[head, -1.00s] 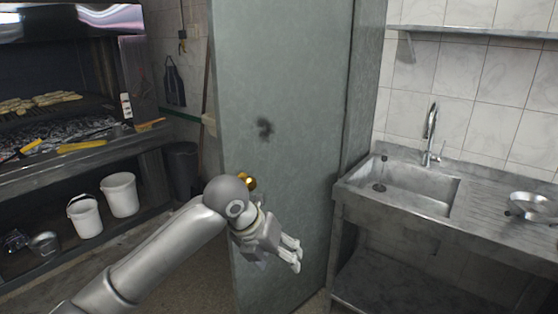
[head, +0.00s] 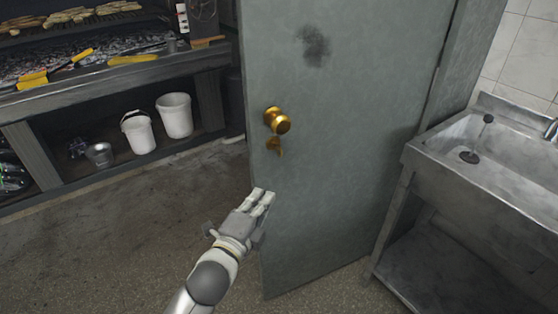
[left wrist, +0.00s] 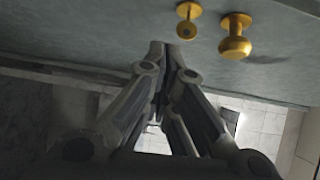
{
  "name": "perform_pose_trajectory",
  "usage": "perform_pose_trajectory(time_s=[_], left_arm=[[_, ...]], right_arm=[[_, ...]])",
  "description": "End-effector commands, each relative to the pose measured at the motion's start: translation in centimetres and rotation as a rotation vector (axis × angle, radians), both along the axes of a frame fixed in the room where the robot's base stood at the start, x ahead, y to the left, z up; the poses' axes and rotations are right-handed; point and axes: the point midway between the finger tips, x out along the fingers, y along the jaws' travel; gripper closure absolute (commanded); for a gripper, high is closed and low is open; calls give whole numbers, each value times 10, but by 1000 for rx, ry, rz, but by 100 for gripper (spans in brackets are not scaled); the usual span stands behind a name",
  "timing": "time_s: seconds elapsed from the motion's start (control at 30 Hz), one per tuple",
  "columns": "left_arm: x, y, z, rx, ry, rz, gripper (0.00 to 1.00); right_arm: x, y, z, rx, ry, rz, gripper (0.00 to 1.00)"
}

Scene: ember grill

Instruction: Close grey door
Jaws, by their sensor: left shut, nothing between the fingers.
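The grey door (head: 345,150) stands upright and ajar, its free left edge out over the floor. A dark smudge marks its upper face. A gold knob (head: 277,121) with a small gold lock piece (head: 275,147) below it sits near that edge. My left gripper (head: 265,196) is shut and empty, below the knob, its fingertips at or just in front of the door face; I cannot tell whether they touch. In the left wrist view the closed fingertips (left wrist: 166,50) point at the door face (left wrist: 90,30), with the knob (left wrist: 235,38) up to the right.
A metal sink (head: 490,150) on a steel stand is close to the door's right side. On the left, a grill counter (head: 110,80) holds food and yellow-handled tools, with white buckets (head: 174,115) on its lower shelf. The floor (head: 130,235) before the door is clear.

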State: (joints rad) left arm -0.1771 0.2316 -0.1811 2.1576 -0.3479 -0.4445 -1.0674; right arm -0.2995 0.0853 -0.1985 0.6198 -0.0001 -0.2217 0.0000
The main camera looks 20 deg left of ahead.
Motion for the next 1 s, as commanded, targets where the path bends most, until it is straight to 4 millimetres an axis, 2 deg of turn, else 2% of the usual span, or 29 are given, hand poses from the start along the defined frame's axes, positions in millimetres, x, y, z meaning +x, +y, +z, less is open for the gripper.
perform_pose_trajectory(time_s=[0.13,0.27,0.5,0.77,0.83,1.0], left_arm=[[-8,8,-2,-12,-24,15,100],[1,8,-1,-13,-27,15,100],[45,4,0,-13,-27,14,100],[95,2,-1,-13,-25,14,100],[103,13,-1,-9,-25,15,100],[116,25,-2,-10,-24,14,100]], right_arm=[[1,1,-4,1,-2,0,74],[-1,3,-2,4,1,-1,74],[-7,12,3,14,8,-2,74],[-3,10,6,12,3,-1,74],[-2,9,9,11,1,0,74],[0,4,11,5,-1,1,74]])
